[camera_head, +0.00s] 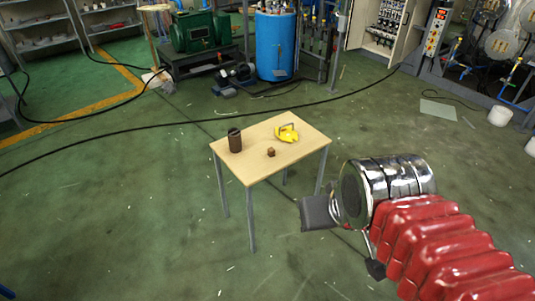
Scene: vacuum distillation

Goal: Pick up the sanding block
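A small brown block (271,152), likely the sanding block though too small to be sure, lies on a light wooden table (250,170) near the middle of its top. My gripper (338,243) is in front and to the right of the table in the picture, apart from the brown block. Its two dark fingers are spread wide, with only floor showing between them. The gripper is open and empty.
A dark brown cylinder (235,140) stands left of the block on the table. A yellow object (287,133) with a grey handle-like part lies behind right. A black cable (180,124) crosses the green floor behind the table. Floor around the table is mostly clear.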

